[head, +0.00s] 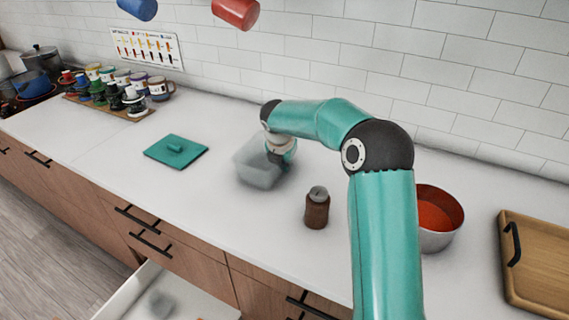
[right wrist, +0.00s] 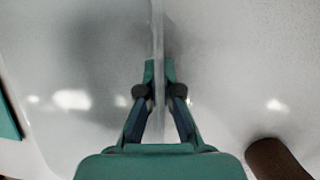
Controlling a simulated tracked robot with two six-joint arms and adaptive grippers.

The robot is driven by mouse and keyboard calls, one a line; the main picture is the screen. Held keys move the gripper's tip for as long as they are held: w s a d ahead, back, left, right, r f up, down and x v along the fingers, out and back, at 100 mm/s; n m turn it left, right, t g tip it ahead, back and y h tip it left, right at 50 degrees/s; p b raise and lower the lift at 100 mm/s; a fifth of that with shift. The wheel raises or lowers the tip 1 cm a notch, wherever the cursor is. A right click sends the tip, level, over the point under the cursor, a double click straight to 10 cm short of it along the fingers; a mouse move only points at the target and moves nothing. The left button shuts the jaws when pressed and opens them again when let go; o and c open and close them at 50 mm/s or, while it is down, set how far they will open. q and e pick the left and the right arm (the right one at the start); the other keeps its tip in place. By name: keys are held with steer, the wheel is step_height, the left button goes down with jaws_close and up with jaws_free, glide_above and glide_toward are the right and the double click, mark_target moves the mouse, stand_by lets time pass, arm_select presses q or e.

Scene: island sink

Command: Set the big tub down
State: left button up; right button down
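The big tub (head: 256,168) is a clear, see-through box over the middle of the white counter, upright or nearly so. My right gripper (head: 281,158) is at its right side. In the right wrist view, the fingers of my right gripper (right wrist: 159,92) are closed on the tub's thin wall (right wrist: 158,35), one finger on each side. The tub's base is at or very near the counter; I cannot tell whether it touches. My left gripper is not in view.
A teal lid (head: 176,151) lies left of the tub. A brown jar (head: 317,210) stands at its front right. A metal pot with red contents (head: 437,212) and a wooden tray (head: 540,262) are further right. An open drawer (head: 135,295) juts out below the counter.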

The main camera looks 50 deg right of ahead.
steer(key=c, duration=1.3)
jaws_free()
steer(key=v, duration=1.2)
